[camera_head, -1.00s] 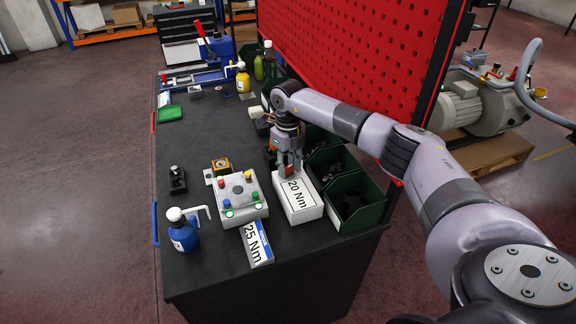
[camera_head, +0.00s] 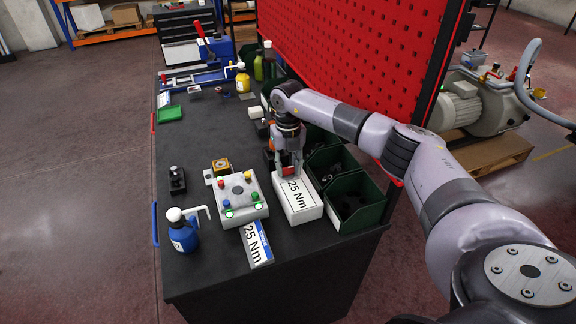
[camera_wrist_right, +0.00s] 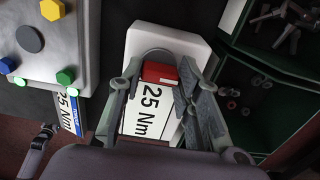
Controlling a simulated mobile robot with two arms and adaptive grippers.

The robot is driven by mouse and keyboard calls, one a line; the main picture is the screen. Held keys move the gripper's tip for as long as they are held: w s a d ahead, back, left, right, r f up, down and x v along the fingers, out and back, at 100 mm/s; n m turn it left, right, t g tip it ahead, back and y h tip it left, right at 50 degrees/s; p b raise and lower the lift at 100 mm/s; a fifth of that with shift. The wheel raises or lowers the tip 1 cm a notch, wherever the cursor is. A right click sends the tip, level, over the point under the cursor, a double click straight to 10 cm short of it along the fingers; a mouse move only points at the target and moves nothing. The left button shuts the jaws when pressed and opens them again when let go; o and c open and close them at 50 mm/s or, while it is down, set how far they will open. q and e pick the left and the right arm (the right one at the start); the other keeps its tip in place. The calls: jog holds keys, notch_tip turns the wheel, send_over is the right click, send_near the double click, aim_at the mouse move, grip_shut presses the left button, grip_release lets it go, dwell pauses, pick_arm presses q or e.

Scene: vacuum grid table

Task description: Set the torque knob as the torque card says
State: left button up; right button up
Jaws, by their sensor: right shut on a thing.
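The torque card (camera_head: 257,244) lies on the dark table and reads 25 Nm; part of it also shows in the right wrist view (camera_wrist_right: 70,108). The white torque unit (camera_head: 299,207) stands to the right of the card, and its label reads 25 Nm. Its red knob (camera_wrist_right: 158,74) sits at its far end on a grey round base. My right gripper (camera_head: 288,172) reaches down from above and is shut on the red knob, with a finger on each side in the right wrist view (camera_wrist_right: 155,88).
A grey fixture plate (camera_head: 240,193) with coloured bolts stands left of the unit. Green bins (camera_head: 352,205) with small parts stand close on the right, below the red pegboard (camera_head: 360,60). A blue bottle (camera_head: 183,236) is at the front left. Bare table lies in front.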

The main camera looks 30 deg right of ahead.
aim_at(288, 167)
jog(key=shift+r, duration=0.1)
jog(key=o, duration=1.1)
jog(key=shift+o, duration=0.2)
notch_tip(288, 167, up, 12)
dwell(0.3)
